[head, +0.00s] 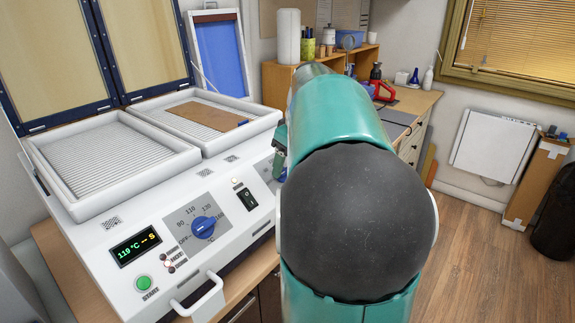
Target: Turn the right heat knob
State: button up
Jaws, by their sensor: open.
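The white forming machine (150,225) stands at the left with a sloping control panel. The left heat knob (204,227) is blue, on a grey dial plate marked with temperatures, and shows in full. The right heat knob is hidden behind my teal arm; only the edge of a grey plate (264,168) shows there. A small dark and teal part of my arm shows close to the panel at that edge. My gripper's fingers are hidden behind the arm, so their distance from the right knob cannot be told.
Two white trays (103,170) top the machine; a brown sheet (207,118) lies in the right one. A black switch (246,197) and a drawer handle (200,296) are nearby.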

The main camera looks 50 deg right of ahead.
jog(key=v, duration=1.2)
jog(key=s+a+f, duration=0.1)
jog(key=a+f, duration=0.3)
jog(key=a, duration=0.5)
jog(key=s+a+f+m+t, duration=0.1)
jog(key=a+f, duration=0.2)
jog(key=a, duration=0.5)
jog(key=s+a+f, duration=0.1)
jog(key=a+f, duration=0.3)
jog(key=a, duration=0.5)
jog(key=shift+t, duration=0.7)
jog(key=s+a+f, duration=0.1)
jog(key=a+f, duration=0.1)
jog(key=s+a+f, duration=0.2)
jog(key=a+f, duration=0.1)
jog(key=s+a+f, duration=0.1)
jog(key=a+f, duration=0.1)
jog(key=f, duration=0.1)
jog(key=shift+s+a, duration=0.35)
jog(key=shift+s, duration=0.05)
jog(key=shift+c, duration=0.4)
